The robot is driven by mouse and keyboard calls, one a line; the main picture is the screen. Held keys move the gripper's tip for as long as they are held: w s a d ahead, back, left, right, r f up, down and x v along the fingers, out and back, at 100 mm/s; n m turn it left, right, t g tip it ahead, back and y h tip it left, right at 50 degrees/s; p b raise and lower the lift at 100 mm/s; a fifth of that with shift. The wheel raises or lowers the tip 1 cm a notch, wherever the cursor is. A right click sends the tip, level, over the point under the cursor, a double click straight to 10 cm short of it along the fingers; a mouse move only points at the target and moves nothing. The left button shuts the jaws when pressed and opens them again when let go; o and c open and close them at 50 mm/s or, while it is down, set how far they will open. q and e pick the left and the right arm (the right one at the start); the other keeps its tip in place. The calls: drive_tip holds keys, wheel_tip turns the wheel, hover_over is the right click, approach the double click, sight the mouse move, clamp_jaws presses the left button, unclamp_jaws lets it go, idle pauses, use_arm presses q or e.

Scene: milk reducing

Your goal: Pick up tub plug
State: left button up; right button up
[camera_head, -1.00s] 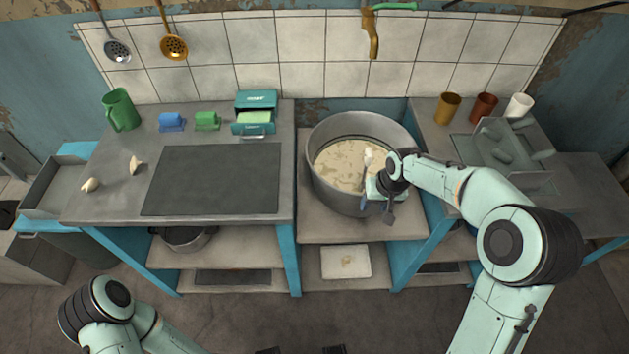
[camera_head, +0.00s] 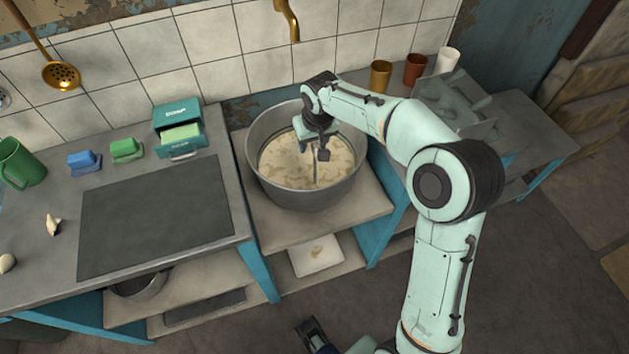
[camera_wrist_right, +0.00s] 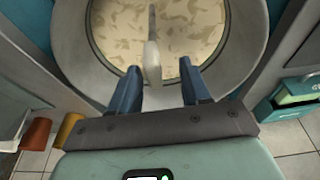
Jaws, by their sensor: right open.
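The tub plug shows as a thin rod with a pale, rounded top (camera_wrist_right: 152,62), standing in the milky liquid of the big metal tub. In the head view its rod (camera_head: 315,168) rises from the liquid below my right gripper; its lower end is hidden. My right gripper (camera_head: 319,146) is over the tub. In the right wrist view the two blue fingers of this gripper (camera_wrist_right: 157,88) are apart, with the pale top between and just beyond them; I see no contact.
The round tub (camera_head: 262,180) stands on a low shelf between two counters. Its rim surrounds my gripper. A teal soap box (camera_head: 178,115) and a dark mat (camera_head: 155,215) are on the left counter. Cups (camera_head: 415,69) and a metal rack stand at the right.

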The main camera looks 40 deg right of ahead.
hover_over(315, 168)
drive_tip(key=x, duration=0.4)
drive_tip(key=shift+s+d+f+b, duration=0.1)
drive_tip(key=shift+s+f+b, duration=0.1)
drive_tip(key=shift+f+b, duration=0.15)
drive_tip(key=shift+w+f, duration=0.15)
drive_tip(key=shift+f, duration=0.3)
clamp_jaws()
